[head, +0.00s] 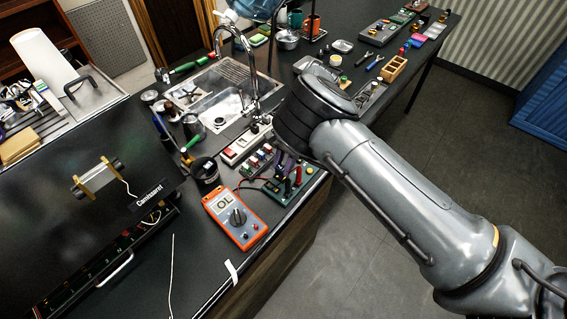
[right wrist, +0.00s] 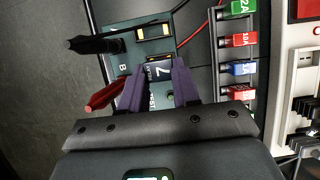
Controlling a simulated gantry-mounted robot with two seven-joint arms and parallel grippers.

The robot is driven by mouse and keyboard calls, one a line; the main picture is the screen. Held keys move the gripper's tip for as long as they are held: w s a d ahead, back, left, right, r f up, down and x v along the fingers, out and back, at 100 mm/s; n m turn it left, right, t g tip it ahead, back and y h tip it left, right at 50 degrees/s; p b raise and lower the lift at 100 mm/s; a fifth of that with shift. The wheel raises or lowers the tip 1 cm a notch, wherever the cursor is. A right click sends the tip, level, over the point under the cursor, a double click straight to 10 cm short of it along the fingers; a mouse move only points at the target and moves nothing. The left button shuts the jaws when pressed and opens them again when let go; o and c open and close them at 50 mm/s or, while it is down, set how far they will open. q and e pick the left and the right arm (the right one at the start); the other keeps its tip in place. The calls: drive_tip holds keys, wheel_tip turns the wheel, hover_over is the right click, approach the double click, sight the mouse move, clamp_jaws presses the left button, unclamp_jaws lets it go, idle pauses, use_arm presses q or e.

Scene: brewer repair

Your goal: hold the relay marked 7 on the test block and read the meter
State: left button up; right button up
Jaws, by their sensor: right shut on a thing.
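The relay marked 7 (right wrist: 160,69) is a small dark block with a white 7, between the purple fingers of my right gripper (right wrist: 158,84) in the right wrist view. The gripper is shut on it, over the green test block (right wrist: 118,63). I cannot tell whether the relay touches the block. Two gold pads in a white outline show beside it. In the head view my right gripper (head: 284,166) is at the test block (head: 300,194), partly hidden by my arm. The orange meter (head: 223,203) lies beside the block and its display reads OL. My left gripper is not in view.
A red probe (right wrist: 104,95) and a black probe (right wrist: 95,44) stand at the block. A rack of coloured fuses (right wrist: 243,40) is close on its other side. A dark mug (head: 206,174), the sink (head: 215,97) and the brewer (head: 85,195) are nearby. The counter edge is close.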

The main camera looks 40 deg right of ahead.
drive_tip(key=shift+f, duration=0.25)
drive_tip(key=shift+f, duration=0.1)
idle(0.7)
drive_tip(key=shift+f+p, duration=0.2)
drive_tip(key=shift+p, duration=0.1)
idle(0.4)
drive_tip(key=shift+p, duration=0.35)
idle(0.5)
idle(0.6)
idle(0.7)
idle(0.7)
